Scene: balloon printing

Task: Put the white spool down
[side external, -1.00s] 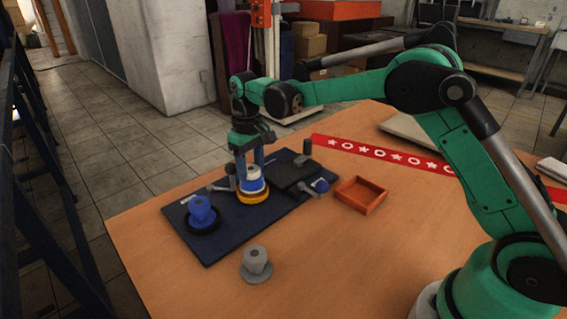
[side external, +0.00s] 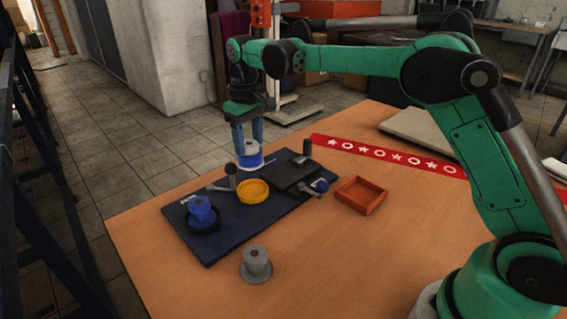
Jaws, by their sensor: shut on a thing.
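The spool is upright and looks raised above the dark mat (side external: 236,234), appearing behind the yellow round dish (side external: 253,191). The gap beneath it is hard to judge. The yellow dish lies bare on the mat.
A blue spool (side external: 202,209) stands in a dark ring at the mat's left. A grey spool (side external: 256,264) stands on the table in front. A black block (side external: 295,176) and small grey posts are on the mat. An orange tray (side external: 361,195) sits to the right, empty.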

